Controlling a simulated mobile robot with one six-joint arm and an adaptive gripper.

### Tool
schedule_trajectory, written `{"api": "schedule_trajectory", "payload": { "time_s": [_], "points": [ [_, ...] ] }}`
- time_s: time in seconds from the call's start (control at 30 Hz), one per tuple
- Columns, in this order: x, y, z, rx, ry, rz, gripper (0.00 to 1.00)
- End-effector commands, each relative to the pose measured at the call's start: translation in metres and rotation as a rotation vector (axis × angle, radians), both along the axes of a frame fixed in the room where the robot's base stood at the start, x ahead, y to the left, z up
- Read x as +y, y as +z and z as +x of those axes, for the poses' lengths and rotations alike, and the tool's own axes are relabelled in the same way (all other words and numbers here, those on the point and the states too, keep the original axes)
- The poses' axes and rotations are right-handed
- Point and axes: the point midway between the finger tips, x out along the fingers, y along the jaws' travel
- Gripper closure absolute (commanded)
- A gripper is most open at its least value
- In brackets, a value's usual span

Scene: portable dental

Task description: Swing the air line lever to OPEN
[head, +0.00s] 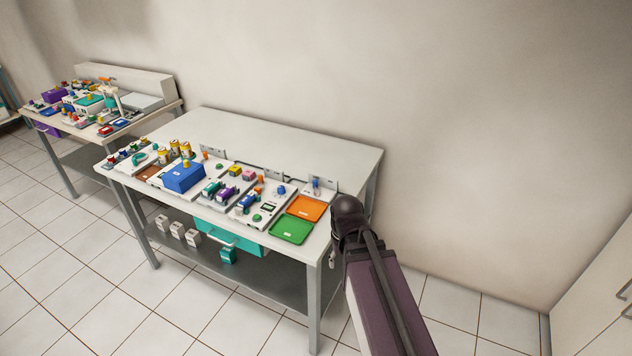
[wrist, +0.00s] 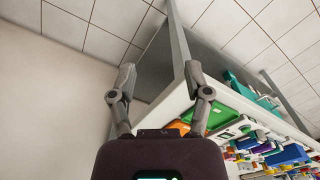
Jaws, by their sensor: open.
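My gripper (wrist: 159,70) is open and empty in the wrist view, its two grey fingers spread apart. In the head view my arm's dark end is beside the right end of the near table (head: 285,145), and the fingers cannot be made out. I cannot pick out the air line lever for certain. A small upright plate with a blue part (head: 316,184) stands behind the orange tray (head: 307,208). Another upright plate with an orange part (head: 205,154) stands further left. Any OPEN marking is too small to read.
A green tray (head: 291,229) lies at the near table's front right. A blue box (head: 183,177) and several small coloured devices fill its front half; its back half is bare. A teal drawer (head: 231,236) hangs below. A second cluttered table (head: 150,112) stands further left.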

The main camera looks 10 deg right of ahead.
Motion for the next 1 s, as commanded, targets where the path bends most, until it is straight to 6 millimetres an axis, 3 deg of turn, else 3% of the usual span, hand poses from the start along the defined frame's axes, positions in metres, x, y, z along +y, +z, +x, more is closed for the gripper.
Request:
{"api": "schedule_trajectory", "payload": {
  "time_s": [0.27, 0.8, 1.0],
  "points": [
    [0.002, 0.018, 0.092, 0.000, -0.044, 0.000, 0.37],
    [0.002, 0.059, 0.323, 0.000, -0.186, 0.000, 0.37],
    [0.002, 0.071, 0.394, 0.000, -0.232, 0.000, 0.37]
  ]
}}
